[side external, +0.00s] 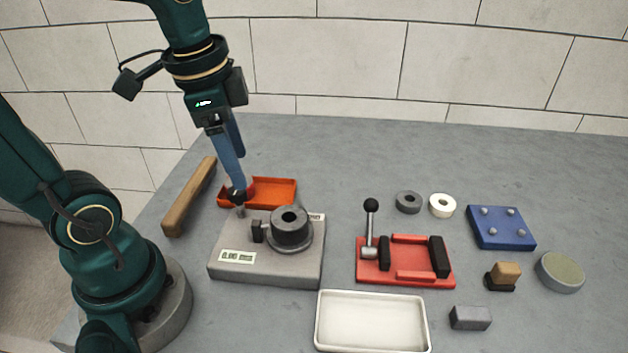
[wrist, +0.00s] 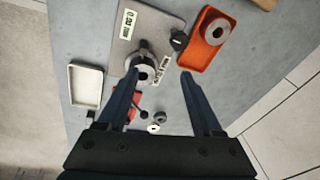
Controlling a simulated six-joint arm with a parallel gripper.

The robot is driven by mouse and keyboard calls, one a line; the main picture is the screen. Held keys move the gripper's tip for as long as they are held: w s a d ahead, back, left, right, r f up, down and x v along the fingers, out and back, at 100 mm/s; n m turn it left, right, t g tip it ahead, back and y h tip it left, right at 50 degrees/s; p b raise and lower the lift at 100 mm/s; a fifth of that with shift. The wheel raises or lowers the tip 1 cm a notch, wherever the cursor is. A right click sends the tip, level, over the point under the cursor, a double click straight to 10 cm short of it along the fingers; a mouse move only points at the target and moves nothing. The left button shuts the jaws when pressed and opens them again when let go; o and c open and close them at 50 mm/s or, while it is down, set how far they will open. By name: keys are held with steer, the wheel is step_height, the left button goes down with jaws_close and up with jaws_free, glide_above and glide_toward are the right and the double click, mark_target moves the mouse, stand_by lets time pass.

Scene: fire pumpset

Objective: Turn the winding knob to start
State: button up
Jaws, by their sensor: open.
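The fire pumpset is a grey base block (side external: 228,262) with a pale printed label and a dark round housing (side external: 291,228) on top. A small black knob (side external: 238,197) stands at the base's back left corner on a short post. It also shows in the wrist view (wrist: 179,40), beyond the fingertips. I take it as the winding knob. My gripper (side external: 237,187) points down at the knob from above, its fingers close to it or overlapping it. Contact cannot be told. In the wrist view my gripper (wrist: 160,74) is open with nothing held between its fingers.
An orange tray (side external: 285,193) with a ring in it lies behind the base. A wooden bar (side external: 188,197) lies at left. A red fixture with a ball-topped lever (side external: 371,206) and a white tray (side external: 372,322) stand to the right. Blocks, rings and a blue plate (side external: 501,228) lie farther right.

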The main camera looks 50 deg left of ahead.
mark_target(238, 198)
steer(key=shift+n+g, duration=0.3)
steer(key=shift+g, duration=0.6)
steer(key=a+f, duration=0.1)
steer(key=a, duration=0.1)
steer(key=w+a+f, duration=0.1)
steer(key=a, duration=0.1)
steer(key=shift+w+f, duration=0.15)
steer(key=shift+a+f+h, duration=0.2)
steer(key=shift+f+h, duration=0.1)
steer(key=shift+a+f, duration=0.1)
steer(key=shift+f, duration=2.5)
jaws_close()
